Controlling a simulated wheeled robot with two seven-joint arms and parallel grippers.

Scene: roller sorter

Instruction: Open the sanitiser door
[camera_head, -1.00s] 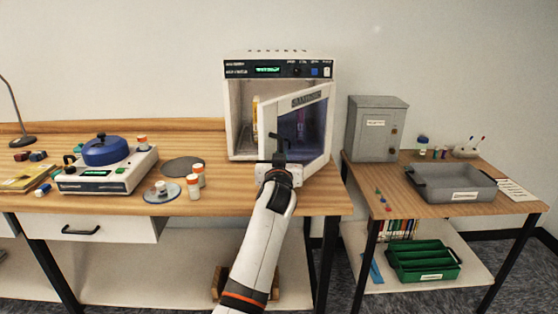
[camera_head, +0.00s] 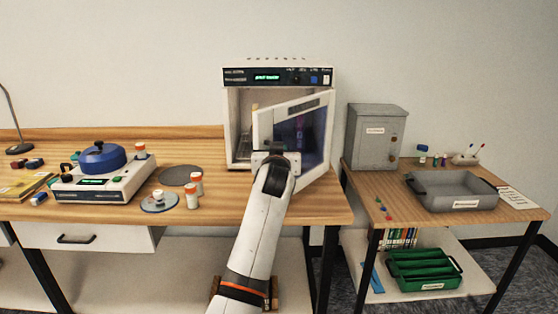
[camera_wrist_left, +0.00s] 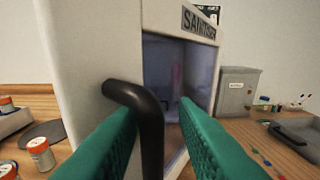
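The white sanitiser (camera_head: 230,130) stands at the back of the wooden bench. Its door (camera_head: 325,125), with a dark window, is ajar, angled out to the front with its free edge at left. Its black handle (camera_wrist_left: 152,125) shows in the left wrist view; in the head view my arm covers it. My left gripper (camera_wrist_left: 160,104) has its green fingers apart, one on each side of the handle. The left finger is close to or touching the handle, and a gap shows on the right. My right gripper is in neither view.
A centrifuge with a blue lid (camera_head: 103,156) and orange-capped bottles (camera_head: 192,192) are left of the sanitiser. A grey cabinet (camera_head: 376,135) and grey tray (camera_head: 465,203) are on the right table. The bench is clear right of the bottles.

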